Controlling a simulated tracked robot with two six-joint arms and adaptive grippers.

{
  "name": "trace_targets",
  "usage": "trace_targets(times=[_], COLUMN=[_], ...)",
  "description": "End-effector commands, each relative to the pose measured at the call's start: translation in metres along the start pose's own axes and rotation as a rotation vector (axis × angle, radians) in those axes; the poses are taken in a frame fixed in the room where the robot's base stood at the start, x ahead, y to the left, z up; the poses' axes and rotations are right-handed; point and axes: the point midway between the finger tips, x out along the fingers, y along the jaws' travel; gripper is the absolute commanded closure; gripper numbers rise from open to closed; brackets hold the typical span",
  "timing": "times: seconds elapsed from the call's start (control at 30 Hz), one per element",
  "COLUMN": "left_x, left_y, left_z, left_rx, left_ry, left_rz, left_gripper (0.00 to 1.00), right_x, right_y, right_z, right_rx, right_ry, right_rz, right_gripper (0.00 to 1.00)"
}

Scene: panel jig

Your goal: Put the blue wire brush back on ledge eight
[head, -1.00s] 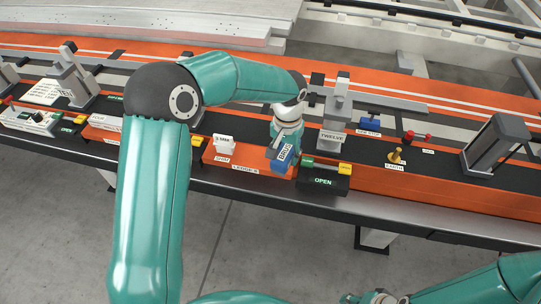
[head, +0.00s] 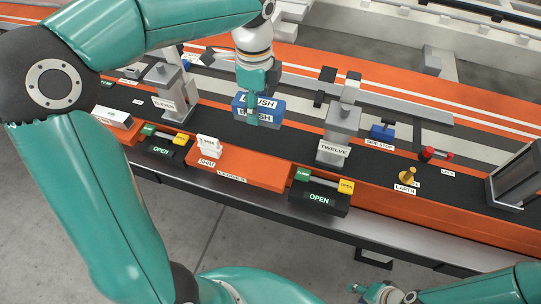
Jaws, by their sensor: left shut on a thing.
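The blue wire brush (head: 272,104) is a blue block with a white label reading BRUSH. My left gripper (head: 253,118) is shut on it and holds it upright, seemingly above the black strip behind ledge eight. Ledge eight (head: 262,174) is an orange block with a label, partly worn to the eye, on its front face. A white shim (head: 208,146) stands at its left, and its right part is bare. My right gripper (head: 362,289) shows only in small part at the bottom edge, and its fingers are unclear.
A grey clamp labelled TWELVE (head: 341,130) stands right of the brush, and clamp ELEVEN (head: 168,92) stands left. A black box marked OPEN (head: 320,198) adjoins the ledge's right end; another (head: 165,146) is at its left.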

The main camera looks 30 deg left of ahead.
Motion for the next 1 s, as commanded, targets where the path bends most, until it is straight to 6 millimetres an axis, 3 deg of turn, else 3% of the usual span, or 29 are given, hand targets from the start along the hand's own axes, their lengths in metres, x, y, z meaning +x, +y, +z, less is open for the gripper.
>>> trace_targets(times=[0.17, 0.6, 1.0], left_x=[0.028, 0.136, 0.177], left_y=[0.001, -0.002, -0.002], left_z=[-0.002, -0.008, -0.008], left_rx=[0.029, 0.036, 0.039], left_ry=[-0.001, 0.000, -0.001], left_rz=[0.005, 0.004, 0.004], left_gripper=[0.86, 0.86, 0.86], right_x=[0.002, 0.004, 0.005], right_y=[0.001, 0.001, 0.002], right_z=[0.000, 0.000, 0.000], right_rx=[0.000, 0.000, 0.000], right_ry=[-0.001, -0.001, 0.000], right_rz=[0.000, 0.000, 0.000], right_gripper=[0.60, 0.60, 0.60])
